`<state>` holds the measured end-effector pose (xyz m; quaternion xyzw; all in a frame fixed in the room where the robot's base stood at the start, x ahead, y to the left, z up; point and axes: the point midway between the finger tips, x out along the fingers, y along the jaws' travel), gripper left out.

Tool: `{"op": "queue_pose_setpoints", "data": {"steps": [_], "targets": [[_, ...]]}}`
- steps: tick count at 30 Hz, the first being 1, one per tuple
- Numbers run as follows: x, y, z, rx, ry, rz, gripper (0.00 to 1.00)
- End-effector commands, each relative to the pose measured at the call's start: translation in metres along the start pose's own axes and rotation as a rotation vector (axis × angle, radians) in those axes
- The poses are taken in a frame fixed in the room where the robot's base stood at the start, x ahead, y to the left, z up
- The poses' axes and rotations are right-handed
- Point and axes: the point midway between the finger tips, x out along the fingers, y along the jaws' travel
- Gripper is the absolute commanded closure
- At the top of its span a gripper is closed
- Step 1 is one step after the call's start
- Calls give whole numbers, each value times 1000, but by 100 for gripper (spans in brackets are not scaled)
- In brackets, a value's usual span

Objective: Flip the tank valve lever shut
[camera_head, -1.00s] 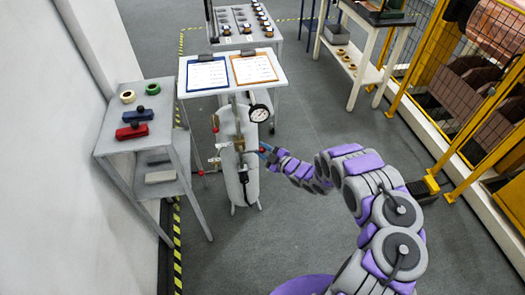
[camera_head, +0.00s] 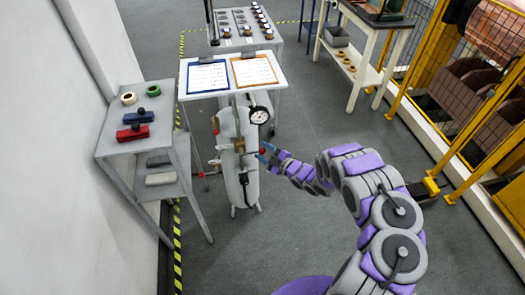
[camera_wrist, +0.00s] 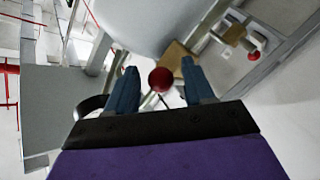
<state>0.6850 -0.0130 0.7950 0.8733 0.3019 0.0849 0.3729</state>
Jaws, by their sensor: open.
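The white upright tank (camera_head: 232,180) stands in the middle of the head view, with a round dial gauge (camera_head: 259,115) and brass fittings on its front. My gripper (camera_head: 268,153) is at the tank's right side. In the wrist view my gripper (camera_wrist: 159,88) has its two blue fingers apart, and the red ball knob (camera_wrist: 161,79) of a lever shows between them, with visible gaps on both sides. A second red knob (camera_wrist: 253,56) is farther off at the upper right, by a brass fitting (camera_wrist: 179,62). The lever's stem is mostly hidden.
A grey side table (camera_head: 103,146) with tape rolls and red and blue blocks stands left of the tank. A white table with two clipboards (camera_head: 208,76) is behind it.

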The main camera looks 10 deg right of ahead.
Motion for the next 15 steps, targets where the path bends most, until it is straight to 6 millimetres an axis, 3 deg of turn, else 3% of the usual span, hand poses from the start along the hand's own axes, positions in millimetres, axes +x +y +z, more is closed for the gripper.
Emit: {"op": "queue_pose_setpoints", "data": {"steps": [15], "targets": [[-108, 1, 1, 2, -3, 3, 48]]}}
